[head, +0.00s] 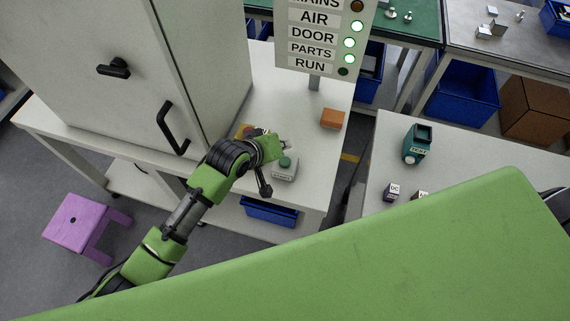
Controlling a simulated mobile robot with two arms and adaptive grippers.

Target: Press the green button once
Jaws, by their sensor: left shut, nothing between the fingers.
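The green button (285,162) sits on top of a small light grey box (284,174) on the white bench, just right of my left wrist. My left gripper (266,190) is dark and small, shut and empty. It appears at the left side of the button box; whether it touches the box I cannot tell. My wrist and forearm cover part of the bench behind and left of the box. My right gripper is not in view.
A sign panel (318,37) shows AIR, DOOR and PARTS lamps lit green and the RUN lamp dark. A red and yellow item (247,131) is partly hidden behind my wrist. An orange block (332,119) lies right. A large cabinet (185,60) stands left.

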